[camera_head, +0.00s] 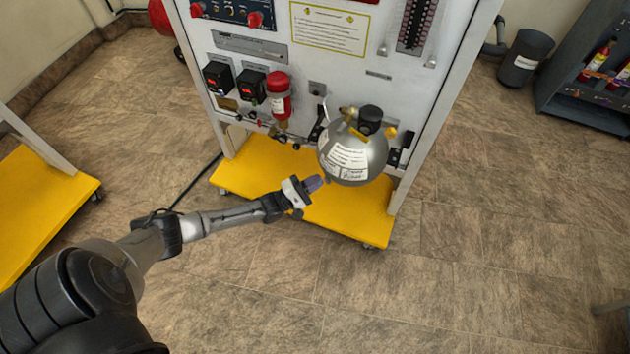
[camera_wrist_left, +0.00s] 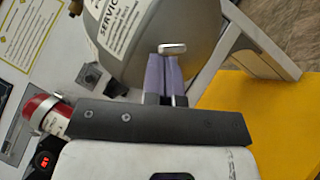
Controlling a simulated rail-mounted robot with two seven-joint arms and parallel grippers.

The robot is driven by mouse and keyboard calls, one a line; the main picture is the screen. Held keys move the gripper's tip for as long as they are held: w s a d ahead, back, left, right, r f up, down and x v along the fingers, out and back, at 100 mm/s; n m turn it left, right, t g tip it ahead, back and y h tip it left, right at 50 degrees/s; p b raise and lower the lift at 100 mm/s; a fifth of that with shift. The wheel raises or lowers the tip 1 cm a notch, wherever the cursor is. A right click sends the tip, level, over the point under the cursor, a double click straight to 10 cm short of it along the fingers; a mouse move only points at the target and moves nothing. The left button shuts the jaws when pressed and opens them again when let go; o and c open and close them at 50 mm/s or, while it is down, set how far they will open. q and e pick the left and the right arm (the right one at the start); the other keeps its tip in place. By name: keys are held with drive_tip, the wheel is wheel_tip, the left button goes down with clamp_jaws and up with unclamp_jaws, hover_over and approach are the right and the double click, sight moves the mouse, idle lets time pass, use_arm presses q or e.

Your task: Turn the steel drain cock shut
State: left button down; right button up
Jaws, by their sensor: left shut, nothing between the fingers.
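The steel drain cock (camera_wrist_left: 172,48) shows in the left wrist view as a small bright handle against the underside of the grey round tank (camera_wrist_left: 150,40). In the head view the tank (camera_head: 352,160) hangs on the front of the white panel, and the cock is too small or hidden to make out. My left gripper (camera_head: 316,183) is just below and left of the tank. Its purple fingers (camera_wrist_left: 164,66) are shut and empty, with their tips right at the cock's handle. I cannot tell whether they touch it. My right gripper is not in view.
The trainer's white panel (camera_head: 300,62) carries gauges, a red cylinder (camera_head: 279,98) and valves around the tank. A yellow base shelf (camera_head: 250,190) lies below. A second yellow base (camera_head: 45,205) stands at left.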

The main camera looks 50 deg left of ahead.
use_arm(q)
drive_tip(key=shift+r+m+g+p, duration=0.15)
drive_tip(key=shift+m+g+p, duration=0.15)
drive_tip(key=shift+p, duration=0.05)
idle(0.7)
drive_tip(key=shift+r+m+g+h+p, duration=0.15)
drive_tip(key=shift+m+g+h+p, duration=0.15)
drive_tip(key=shift+m+p, duration=0.25)
idle(0.5)
